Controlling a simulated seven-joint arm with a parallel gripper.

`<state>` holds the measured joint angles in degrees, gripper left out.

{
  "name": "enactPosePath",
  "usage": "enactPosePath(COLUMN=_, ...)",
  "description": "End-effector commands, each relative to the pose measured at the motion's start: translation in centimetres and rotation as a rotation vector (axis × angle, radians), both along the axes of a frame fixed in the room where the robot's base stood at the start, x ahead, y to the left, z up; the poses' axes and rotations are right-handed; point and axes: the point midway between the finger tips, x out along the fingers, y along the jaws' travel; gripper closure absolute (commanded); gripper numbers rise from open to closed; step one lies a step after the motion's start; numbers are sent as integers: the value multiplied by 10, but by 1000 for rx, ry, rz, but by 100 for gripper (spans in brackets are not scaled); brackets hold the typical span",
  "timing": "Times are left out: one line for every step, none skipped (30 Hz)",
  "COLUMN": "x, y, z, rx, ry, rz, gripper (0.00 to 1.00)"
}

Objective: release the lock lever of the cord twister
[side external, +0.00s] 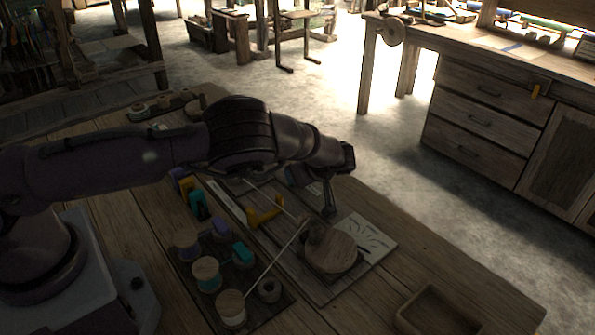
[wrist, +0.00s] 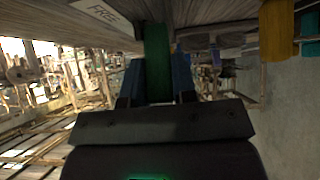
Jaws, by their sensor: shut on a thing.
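A green upright lever (wrist: 157,45), which looks like the lock lever, stands between the two blue fingers of my gripper (wrist: 158,82) in the wrist view. The fingers are shut on it, one on each side. In the side external view my gripper (side external: 302,177) is low over the board of the cord twister (side external: 310,283), and the lever is hidden there.
Spools of thread (side external: 206,273) stand in a rack left of the board, with cords stretched nearby. A white patterned card (side external: 366,238) lies beside the disc. An empty wooden tray (side external: 436,312) sits at the front right. Bare tabletop lies between card and tray.

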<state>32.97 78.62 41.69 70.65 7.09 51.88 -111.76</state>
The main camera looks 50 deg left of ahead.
Motion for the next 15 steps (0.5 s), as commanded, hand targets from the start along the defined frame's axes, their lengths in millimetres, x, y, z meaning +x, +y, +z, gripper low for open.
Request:
enactPosePath(x=1, y=0, z=1, rx=1, ry=-3, rz=-2, gripper=100)
enactPosePath(x=1, y=0, z=1, rx=1, ry=-2, rz=-2, gripper=100)
enactPosePath(x=1, y=0, z=1, rx=1, ry=-2, rz=-2, gripper=100)
enactPosePath(x=1, y=0, z=1, rx=1, ry=-2, rz=-2, gripper=100)
enactPosePath(x=1, y=0, z=1, rx=1, ry=-2, rz=-2, gripper=70)
enactPosePath(x=1, y=0, z=0, rx=0, ry=-2, rz=-2, gripper=61)
enactPosePath(x=1, y=0, z=0, rx=0, ry=-2, rz=-2, gripper=54)
enactPosePath(x=1, y=0, z=0, rx=0, ry=-2, rz=-2, gripper=49)
enactPosePath(x=1, y=0, z=0, rx=0, ry=-1, rz=-2, gripper=49)
enactPosePath(x=1, y=0, z=0, rx=0, ry=-1, rz=-2, gripper=49)
enactPosePath(x=0, y=0, z=0, rx=0, ry=-1, rz=-2, gripper=49)
enactPosePath(x=0, y=0, z=0, rx=0, ry=-1, rz=-2, gripper=49)
enactPosePath(x=0, y=0, z=0, rx=0, ry=-1, rz=-1, gripper=49)
enactPosePath(x=0, y=0, z=0, rx=0, ry=-1, rz=-1, gripper=49)
enactPosePath(x=0, y=0, z=0, rx=-1, ry=0, rz=-1, gripper=49)
